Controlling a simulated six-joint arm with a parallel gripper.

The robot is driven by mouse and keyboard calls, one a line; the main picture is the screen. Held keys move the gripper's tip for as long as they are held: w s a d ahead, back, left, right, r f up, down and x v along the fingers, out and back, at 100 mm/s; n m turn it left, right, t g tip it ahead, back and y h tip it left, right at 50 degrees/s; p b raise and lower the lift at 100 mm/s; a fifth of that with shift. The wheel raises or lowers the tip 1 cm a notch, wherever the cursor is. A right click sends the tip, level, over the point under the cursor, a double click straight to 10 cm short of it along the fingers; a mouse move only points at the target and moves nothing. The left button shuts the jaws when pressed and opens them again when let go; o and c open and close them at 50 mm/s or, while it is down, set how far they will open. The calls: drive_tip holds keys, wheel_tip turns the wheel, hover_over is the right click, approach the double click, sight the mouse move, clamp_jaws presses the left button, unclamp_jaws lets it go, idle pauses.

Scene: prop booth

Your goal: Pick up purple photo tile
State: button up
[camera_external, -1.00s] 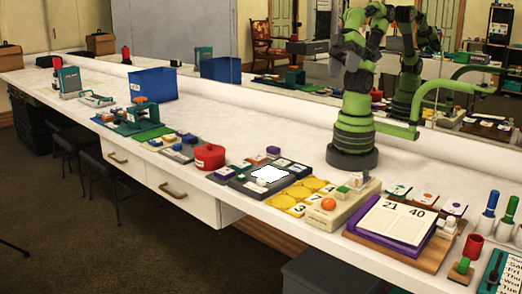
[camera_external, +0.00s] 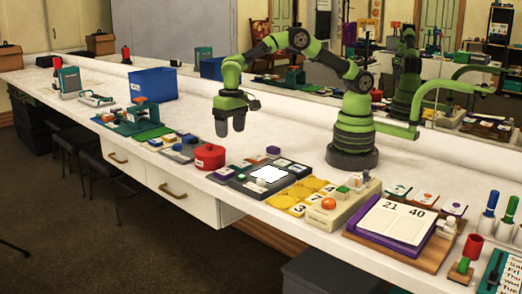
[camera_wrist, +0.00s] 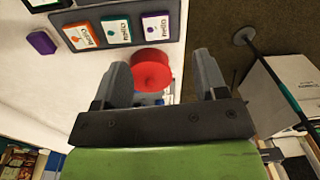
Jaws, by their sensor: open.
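The purple photo tile (camera_wrist: 155,27) has a white face with a purple border. It lies in the row of tiles at the top of the wrist view, on the dark grey tray (camera_wrist: 100,53), beside a teal tile (camera_wrist: 116,30) and an orange tile (camera_wrist: 82,36). In the external view the purple tile (camera_external: 222,172) appears at the tray's front left corner, small and hard to make out. My gripper (camera_external: 230,132) is open and empty, pointing down above the table, behind the red round pot. In the wrist view the fingers (camera_wrist: 160,70) stand apart, with the tile beyond them.
The red pot (camera_external: 209,157) stands just left of the tray. A loose purple block (camera_wrist: 41,42) lies behind the tray. Yellow number tiles (camera_external: 300,196) are to the right. A blue bin (camera_external: 153,84) stands at the back left. The white tabletop behind is mostly clear.

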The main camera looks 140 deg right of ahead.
drive_tip(key=m, duration=0.1)
hover_over(227, 172)
drive_tip(key=shift+g, duration=0.3)
drive_tip(key=f, duration=0.8)
drive_tip(key=shift+s+f, duration=0.15)
drive_tip(key=shift+s, duration=0.05)
drive_tip(key=shift+w+f, duration=0.15)
drive_tip(key=shift+f, duration=2.65)
drive_tip(key=shift+c, duration=0.2)
drive_tip(key=c, duration=0.7)
